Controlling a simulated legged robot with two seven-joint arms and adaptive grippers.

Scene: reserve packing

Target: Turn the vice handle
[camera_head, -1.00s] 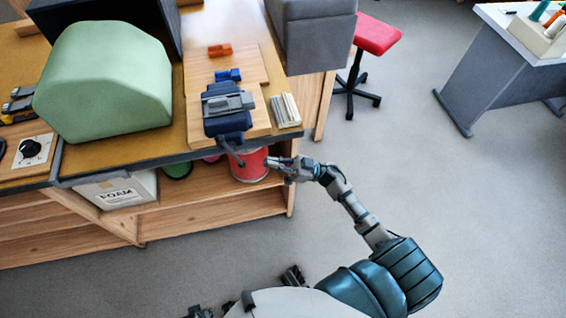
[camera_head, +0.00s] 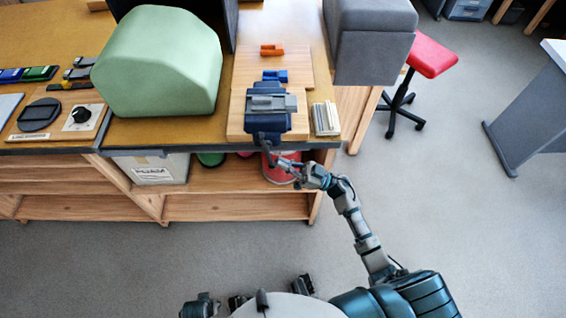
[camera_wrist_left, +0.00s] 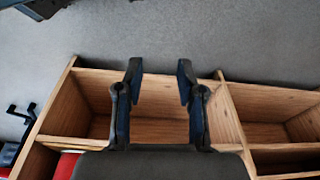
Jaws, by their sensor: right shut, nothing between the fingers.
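The blue vice (camera_head: 270,108) with grey jaws is mounted on a wooden board at the bench's front edge. Its thin dark handle (camera_head: 266,149) hangs down in front of the edge. My right gripper (camera_head: 281,164) is shut and empty, with its fingertips right beside the lower end of the handle; I cannot tell whether they touch it. My left gripper (camera_wrist_left: 158,75) is open and empty in the left wrist view, in front of wooden shelving (camera_wrist_left: 160,130), away from the vice.
A green padded block (camera_head: 157,62) stands left of the vice. Orange (camera_head: 271,50) and blue (camera_head: 275,75) parts lie behind it, and pale strips (camera_head: 325,118) to its right. A red spool (camera_head: 281,170) sits on the shelf below. A red stool (camera_head: 432,55) stands right.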

